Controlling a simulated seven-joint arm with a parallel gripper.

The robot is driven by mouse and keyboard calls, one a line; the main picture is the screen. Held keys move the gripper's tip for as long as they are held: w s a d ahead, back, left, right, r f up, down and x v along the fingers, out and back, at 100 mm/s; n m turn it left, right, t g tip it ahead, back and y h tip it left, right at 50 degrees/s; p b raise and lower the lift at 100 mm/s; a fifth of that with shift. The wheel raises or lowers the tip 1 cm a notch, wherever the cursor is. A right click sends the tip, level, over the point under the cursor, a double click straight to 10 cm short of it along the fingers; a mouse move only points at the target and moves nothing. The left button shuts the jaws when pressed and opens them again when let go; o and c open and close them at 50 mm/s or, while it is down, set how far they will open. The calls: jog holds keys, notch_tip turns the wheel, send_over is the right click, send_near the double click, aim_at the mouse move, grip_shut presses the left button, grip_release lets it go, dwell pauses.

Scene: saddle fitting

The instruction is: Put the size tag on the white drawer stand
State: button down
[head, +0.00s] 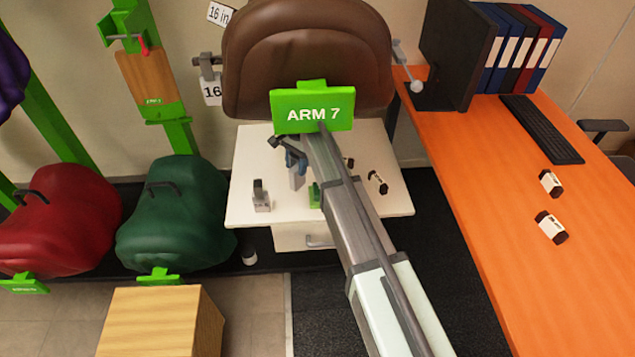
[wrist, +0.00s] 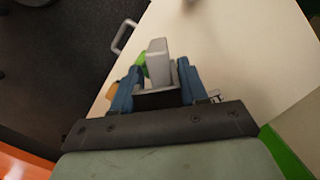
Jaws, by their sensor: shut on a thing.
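The white drawer stand (head: 262,155) is in the middle of the head view, below the brown saddle; its pale top also fills much of the wrist view (wrist: 235,45). My gripper (head: 291,158) is over the stand's top, partly hidden by the arm. In the wrist view its blue fingers (wrist: 158,85) are shut on a pale grey block (wrist: 157,55). I cannot tell whether this block touches the stand. A white tag marked 16 (head: 212,92) hangs by a bracket left of the saddle. Another tag reading "16 in" (head: 219,13) is above it.
On the stand are a small grey block (head: 261,196), a small green thing (head: 314,195) and a dark roll with a pale label (head: 377,182). The brown saddle (head: 300,60) is behind. An orange desk (head: 500,220) is at right, a wooden box (head: 160,320) at front left.

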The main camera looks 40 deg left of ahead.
jog(key=s+a+f, duration=0.2)
jog(key=s+f, duration=0.1)
jog(key=f, duration=0.7)
jog(key=shift+s, duration=0.4)
jog(key=shift+a, duration=0.1)
jog(key=c, duration=0.6)
grip_release()
jog(key=shift+f, duration=0.1)
jog(key=shift+w+r, duration=0.2)
jog(key=shift+r, duration=1.1)
jog(key=shift+w+r, duration=0.15)
jog(key=shift+r, duration=1.1)
jog(key=shift+w+r, duration=0.2)
jog(key=shift+r, duration=1.1)
